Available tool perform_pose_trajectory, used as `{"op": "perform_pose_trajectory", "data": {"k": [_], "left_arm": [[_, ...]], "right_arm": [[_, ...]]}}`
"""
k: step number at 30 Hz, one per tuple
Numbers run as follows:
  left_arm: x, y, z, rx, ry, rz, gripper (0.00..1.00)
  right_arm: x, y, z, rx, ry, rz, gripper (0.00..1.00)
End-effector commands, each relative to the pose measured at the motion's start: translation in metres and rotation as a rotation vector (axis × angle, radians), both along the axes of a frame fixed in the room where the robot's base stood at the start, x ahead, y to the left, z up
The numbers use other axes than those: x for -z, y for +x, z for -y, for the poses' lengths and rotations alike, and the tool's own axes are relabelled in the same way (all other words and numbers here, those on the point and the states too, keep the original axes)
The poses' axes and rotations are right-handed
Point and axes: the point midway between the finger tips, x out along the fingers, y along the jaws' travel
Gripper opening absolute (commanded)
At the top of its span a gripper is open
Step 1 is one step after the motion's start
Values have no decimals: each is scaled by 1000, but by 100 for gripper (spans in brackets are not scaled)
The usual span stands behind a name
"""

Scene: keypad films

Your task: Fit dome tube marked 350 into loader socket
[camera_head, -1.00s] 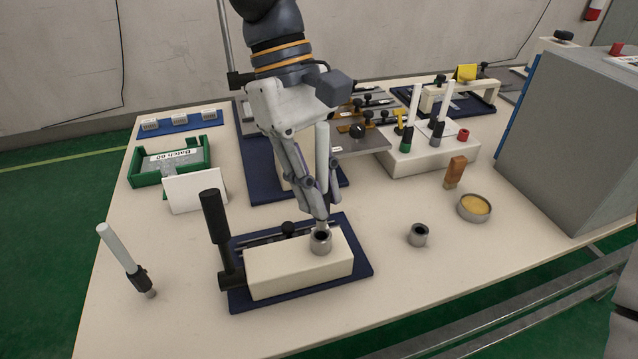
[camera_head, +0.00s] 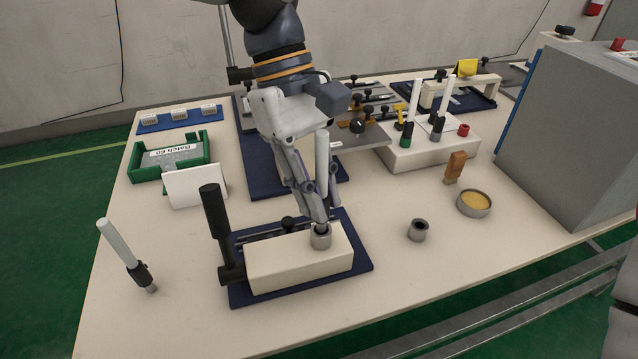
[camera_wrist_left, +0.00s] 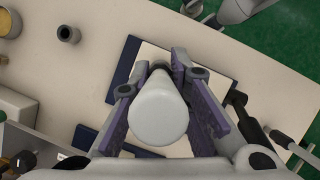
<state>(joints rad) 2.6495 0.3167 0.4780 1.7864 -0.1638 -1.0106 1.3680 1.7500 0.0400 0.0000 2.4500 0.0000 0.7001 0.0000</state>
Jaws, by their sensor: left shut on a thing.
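My left gripper (camera_head: 320,203) is shut on a white dome-topped tube (camera_head: 322,158), which stands upright above the loader socket. In the left wrist view the tube's rounded top (camera_wrist_left: 158,112) lies between the two purple-lined fingers (camera_wrist_left: 165,85). The loader socket (camera_head: 320,240) is a grey metal ring on the white loader block, which sits on a blue base (camera_head: 364,265). The tube's lower end is at the socket's mouth, partly hidden by the fingers; I cannot tell how deep it is. No 350 mark is readable. My right gripper is not in view.
The loader's black lever (camera_head: 216,225) rises at its left. A loose grey ring (camera_head: 418,230), a round yellow dish (camera_head: 473,203) and a brown block (camera_head: 455,167) lie right. A tube rack (camera_head: 430,155) stands behind.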

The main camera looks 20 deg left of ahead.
Motion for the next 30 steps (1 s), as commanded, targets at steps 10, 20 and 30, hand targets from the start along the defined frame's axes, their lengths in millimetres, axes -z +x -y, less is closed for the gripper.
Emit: {"op": "perform_pose_trajectory", "data": {"k": [10, 20, 30], "left_arm": [[9, 0, 0, 0, 0, 0, 0], [17, 0, 0, 0, 0, 0, 0], [20, 0, 0, 0, 0, 0, 40]], "right_arm": [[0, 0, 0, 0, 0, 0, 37], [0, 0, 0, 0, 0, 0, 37], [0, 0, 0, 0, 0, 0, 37]]}}
